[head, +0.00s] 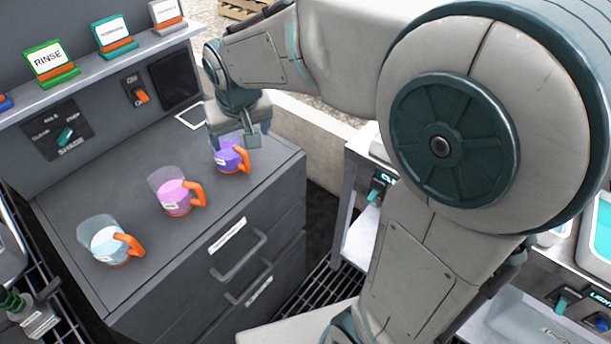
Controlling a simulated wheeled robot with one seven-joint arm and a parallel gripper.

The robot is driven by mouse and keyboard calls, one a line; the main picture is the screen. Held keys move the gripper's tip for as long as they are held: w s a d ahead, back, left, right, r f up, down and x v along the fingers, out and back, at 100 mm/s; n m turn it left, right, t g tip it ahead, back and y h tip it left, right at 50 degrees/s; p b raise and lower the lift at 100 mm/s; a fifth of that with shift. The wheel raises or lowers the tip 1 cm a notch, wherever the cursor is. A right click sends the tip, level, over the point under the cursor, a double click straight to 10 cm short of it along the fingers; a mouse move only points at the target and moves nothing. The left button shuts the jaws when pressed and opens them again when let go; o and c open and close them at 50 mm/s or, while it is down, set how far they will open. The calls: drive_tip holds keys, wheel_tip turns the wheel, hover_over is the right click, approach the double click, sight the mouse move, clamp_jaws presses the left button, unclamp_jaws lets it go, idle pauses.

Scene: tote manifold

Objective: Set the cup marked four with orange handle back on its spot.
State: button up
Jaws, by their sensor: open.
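Three clear cups with orange handles stand upright in a row on the dark grey bench top. One holds light blue liquid (106,243), one pink liquid (173,194) and one purple liquid (229,161). Their labels are too small to read, so I cannot tell which is marked four. My gripper (235,142) is open, pointing down at the purple cup at the bench's far end. Its fingers overlap the cup's top in the picture; I cannot tell whether they touch it. A white-outlined square (191,118) lies on the bench behind my gripper, partly hidden by it.
A shelf (100,67) with several coloured signs, one reading RINSE (50,63), runs along the back. A control panel (60,130) and an orange switch (140,96) are below it. Drawers with handles (240,257) form the bench front. My arm hides much of the right side.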

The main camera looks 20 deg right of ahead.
drive_tip(key=s+d+f+m, duration=0.1)
drive_tip(key=s+d, duration=0.5)
drive_tip(key=s, duration=0.2)
drive_tip(key=s+d+f+m+g, duration=0.1)
drive_tip(key=s+d+f, duration=0.1)
drive_tip(key=s+d, duration=0.4)
drive_tip(key=s, duration=0.3)
drive_tip(key=shift+g+h, duration=0.3)
drive_tip(key=shift+w+p+v, duration=0.25)
drive_tip(key=shift+p+v, duration=0.7)
drive_tip(key=shift+v, duration=0.05)
drive_tip(key=shift+s+r, duration=0.1)
